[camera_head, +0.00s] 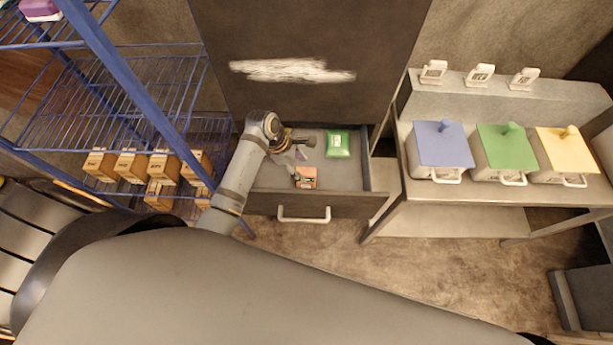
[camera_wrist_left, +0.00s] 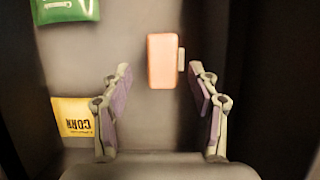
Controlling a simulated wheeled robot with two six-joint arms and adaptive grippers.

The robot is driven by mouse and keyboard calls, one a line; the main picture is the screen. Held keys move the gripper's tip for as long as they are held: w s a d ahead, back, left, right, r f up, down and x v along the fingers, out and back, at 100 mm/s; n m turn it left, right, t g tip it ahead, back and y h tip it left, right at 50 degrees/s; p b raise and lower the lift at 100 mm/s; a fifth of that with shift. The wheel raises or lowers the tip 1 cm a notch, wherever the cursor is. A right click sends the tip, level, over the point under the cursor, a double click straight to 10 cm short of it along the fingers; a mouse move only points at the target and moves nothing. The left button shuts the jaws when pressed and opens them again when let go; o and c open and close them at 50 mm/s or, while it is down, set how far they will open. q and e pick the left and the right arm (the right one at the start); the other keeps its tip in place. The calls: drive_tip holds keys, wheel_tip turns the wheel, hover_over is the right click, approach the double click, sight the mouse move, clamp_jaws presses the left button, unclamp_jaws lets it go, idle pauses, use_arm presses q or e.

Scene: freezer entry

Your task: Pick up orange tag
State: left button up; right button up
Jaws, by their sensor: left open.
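The orange tag (camera_wrist_left: 162,60) looks like a small orange block with a pale tab on its right side in the left wrist view. It lies on the drawer floor and also shows in the head view (camera_head: 306,180), near the drawer's front. My left gripper (camera_wrist_left: 160,75) is open, with its two fingers on either side of the tag in the picture and nothing held. In the head view the left gripper (camera_head: 298,165) reaches down into the drawer, beside the tag. I cannot tell whether it touches the tag. My right gripper is not in view.
The open drawer (camera_head: 375,179) also holds a green packet (camera_head: 338,144) and a yellow corn packet (camera_wrist_left: 75,119). A blue wire rack (camera_head: 135,80) with small boxes stands left. A table (camera_head: 405,190) with blue, green and yellow lidded bins stands right.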

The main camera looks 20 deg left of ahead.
sight(303, 171)
use_arm(q)
drive_tip(key=x, duration=0.2)
drive_tip(key=p+x, duration=0.1)
drive_tip(key=x, duration=0.1)
drive_tip(key=shift+s+d, duration=0.1)
drive_tip(key=shift+s, duration=0.1)
drive_tip(key=shift+w+d+f, duration=0.15)
drive_tip(key=shift+f, duration=0.2)
clamp_jaws()
